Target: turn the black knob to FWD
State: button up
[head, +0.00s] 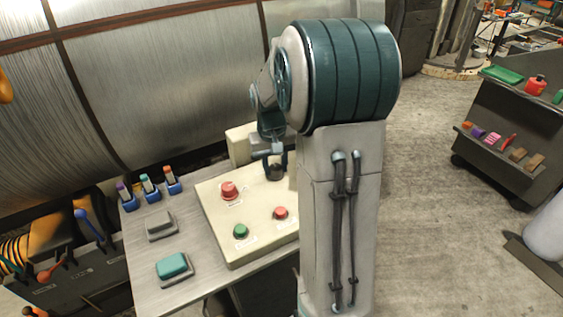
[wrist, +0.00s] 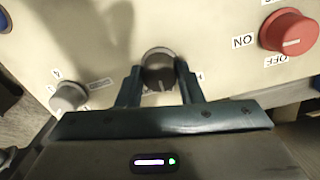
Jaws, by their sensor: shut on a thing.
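The black knob (wrist: 158,63) sits on the cream panel (wrist: 215,50) in the wrist view. My gripper (wrist: 158,75) is shut on it, one dark finger on each side. A pale mark shows on the knob's lower side, but its exact setting is hard to tell. Labels beside the knob are partly covered by my fingers, and I cannot read FWD. In the head view my gripper (head: 275,164) is at the far right part of the panel (head: 262,212), around the dark knob (head: 275,173).
A red knob (wrist: 289,31) marked ON and OFF and a grey knob (wrist: 70,96) flank the black one. Red (head: 230,190) and green (head: 240,231) controls stand on the panel. A teal block (head: 173,265) and several coloured-top items stand on the bench to the left.

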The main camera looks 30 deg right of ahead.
aim_at(275, 166)
jog(key=m, duration=0.4)
jog(key=shift+w+d+r+m, duration=0.1)
jog(key=shift+d+m, duration=0.05)
jog(key=shift+m, duration=1.95)
jog(key=o, duration=1)
jog(key=shift+d, duration=0.15)
jog(key=shift+a, duration=0.2)
notch_tip(275, 166, up, 14)
jog(key=shift+w+f+p, duration=0.1)
jog(key=shift+w+p, duration=0.05)
jog(key=shift+p, duration=0.15)
